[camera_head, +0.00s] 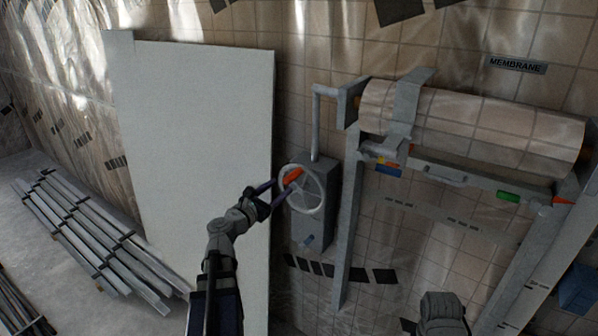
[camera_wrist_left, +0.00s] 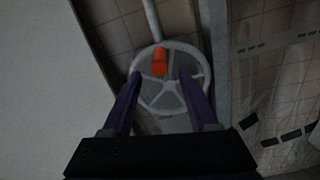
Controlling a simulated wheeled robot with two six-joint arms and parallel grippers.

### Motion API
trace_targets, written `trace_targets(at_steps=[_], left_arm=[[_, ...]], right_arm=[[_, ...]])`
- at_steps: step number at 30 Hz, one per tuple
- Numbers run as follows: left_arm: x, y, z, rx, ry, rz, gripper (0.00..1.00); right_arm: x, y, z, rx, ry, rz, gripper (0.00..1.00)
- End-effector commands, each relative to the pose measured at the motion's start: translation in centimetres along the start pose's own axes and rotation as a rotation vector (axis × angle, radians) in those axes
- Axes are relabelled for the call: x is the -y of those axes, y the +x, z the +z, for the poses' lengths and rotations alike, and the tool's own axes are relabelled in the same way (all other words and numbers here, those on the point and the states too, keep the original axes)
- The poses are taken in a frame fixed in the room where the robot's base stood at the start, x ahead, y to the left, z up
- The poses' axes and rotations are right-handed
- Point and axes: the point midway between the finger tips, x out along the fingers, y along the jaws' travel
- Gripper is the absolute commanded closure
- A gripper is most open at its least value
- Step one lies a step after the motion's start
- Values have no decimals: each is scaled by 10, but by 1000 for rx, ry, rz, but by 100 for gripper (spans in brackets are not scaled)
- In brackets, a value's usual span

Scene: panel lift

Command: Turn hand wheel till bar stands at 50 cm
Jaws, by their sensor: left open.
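The white hand wheel (camera_head: 318,197) sits on the front of a grey box (camera_head: 312,232) on the wall. Its orange knob (camera_head: 293,176) is at the upper left of the rim; in the left wrist view the knob (camera_wrist_left: 159,60) shows near the wheel's top. My left gripper (camera_head: 277,189) is open at the wheel's left side, its fingers spread on both sides of the knob in the wrist view. Whether they touch the wheel I cannot tell. A grey crossbar (camera_head: 455,180) spans the frame below a roll. Its height reading is not legible. My right gripper's fingers do not show.
A large pale panel (camera_head: 190,150) leans on the wall left of the wheel. Metal bars (camera_head: 90,240) lie bundled on the floor. The roll (camera_head: 480,125) is in the frame under a MEMBRANE sign (camera_head: 517,65). A frame post (camera_head: 350,230) stands right of the box.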

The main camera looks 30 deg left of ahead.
Motion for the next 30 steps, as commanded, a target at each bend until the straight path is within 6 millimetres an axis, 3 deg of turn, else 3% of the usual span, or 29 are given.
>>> trace_targets(at_steps=[7, 21, 30], left_arm=[[-1, 8, 0, 0, -1, 1, 40], [-1, 72, 0, 0, -1, -1, 40], [0, 78, 0, 0, -1, 2, 40]], right_arm=[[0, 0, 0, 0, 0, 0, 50], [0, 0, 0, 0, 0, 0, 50], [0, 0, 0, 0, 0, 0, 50]])
